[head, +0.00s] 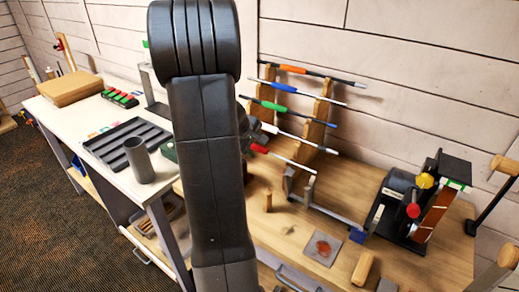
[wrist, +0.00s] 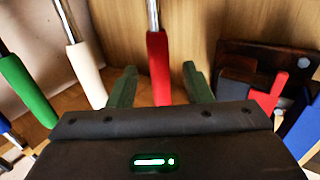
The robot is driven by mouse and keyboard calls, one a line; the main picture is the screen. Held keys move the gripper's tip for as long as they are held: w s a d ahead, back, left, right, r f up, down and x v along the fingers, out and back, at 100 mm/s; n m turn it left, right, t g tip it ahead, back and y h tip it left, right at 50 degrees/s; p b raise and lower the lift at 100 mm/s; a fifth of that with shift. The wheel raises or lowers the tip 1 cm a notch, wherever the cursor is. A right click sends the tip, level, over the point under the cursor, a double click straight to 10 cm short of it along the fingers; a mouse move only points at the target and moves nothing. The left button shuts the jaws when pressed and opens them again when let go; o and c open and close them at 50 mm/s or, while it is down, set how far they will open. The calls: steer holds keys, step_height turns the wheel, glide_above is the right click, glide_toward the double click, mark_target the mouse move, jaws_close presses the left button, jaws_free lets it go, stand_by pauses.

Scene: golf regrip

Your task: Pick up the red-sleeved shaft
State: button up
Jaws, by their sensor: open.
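The red-sleeved shaft (head: 291,161) lies on the wooden rack in the head view, the lowest of several shafts, its left end hidden behind my arm. In the wrist view its red sleeve (wrist: 158,68) stands between the two dark green fingers of my gripper (wrist: 160,72), with a gap on each side. My gripper is open. The sleeve's lower end is hidden by the gripper body. In the head view my arm mostly hides the gripper.
The white sleeve (wrist: 86,75) and green sleeve (wrist: 25,90) are left of my gripper in the wrist view. The wooden rack (head: 318,120) holds the other shafts. A black clamp machine (head: 405,195) stands right on the bench. A grey cup (head: 138,160) stands left.

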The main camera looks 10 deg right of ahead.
jaws_close()
